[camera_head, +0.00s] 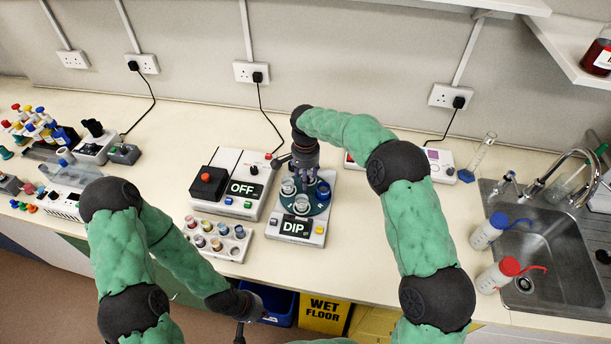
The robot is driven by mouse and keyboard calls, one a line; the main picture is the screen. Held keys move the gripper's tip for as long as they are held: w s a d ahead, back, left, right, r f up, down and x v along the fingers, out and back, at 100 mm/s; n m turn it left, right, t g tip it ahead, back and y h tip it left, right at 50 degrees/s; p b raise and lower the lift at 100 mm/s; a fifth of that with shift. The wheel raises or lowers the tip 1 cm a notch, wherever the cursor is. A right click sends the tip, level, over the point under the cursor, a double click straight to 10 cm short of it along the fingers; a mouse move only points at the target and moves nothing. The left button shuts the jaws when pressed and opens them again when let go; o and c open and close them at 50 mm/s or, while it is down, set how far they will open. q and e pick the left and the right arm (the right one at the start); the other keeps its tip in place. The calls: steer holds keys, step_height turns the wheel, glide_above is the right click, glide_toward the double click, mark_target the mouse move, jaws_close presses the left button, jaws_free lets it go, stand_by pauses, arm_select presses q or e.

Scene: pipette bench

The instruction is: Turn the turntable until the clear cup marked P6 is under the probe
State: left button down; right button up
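The turntable (317,208) is a teal disc on top of a white device with a screen reading DIP (296,226). Clear cups stand on it: one at the left (288,186), one at the front (302,203) and one with blue at the right (323,191). I cannot read a P6 mark on any of them. My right gripper (306,177) points down over the back of the turntable, among the cups; its fingertips are too small and covered to judge. The probe cannot be made out. My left gripper (241,332) hangs low in front of the bench edge, far from the turntable.
A white device reading OFF (243,188) with a red button stands left of the turntable. A rack of small coloured vials (217,240) stands front left. Bench between turntable and bottles is clear.

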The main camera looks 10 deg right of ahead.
steer(key=shift+r, duration=0.1)
step_height(320, 180, up, 12)
stand_by(0.5)
stand_by(0.5)
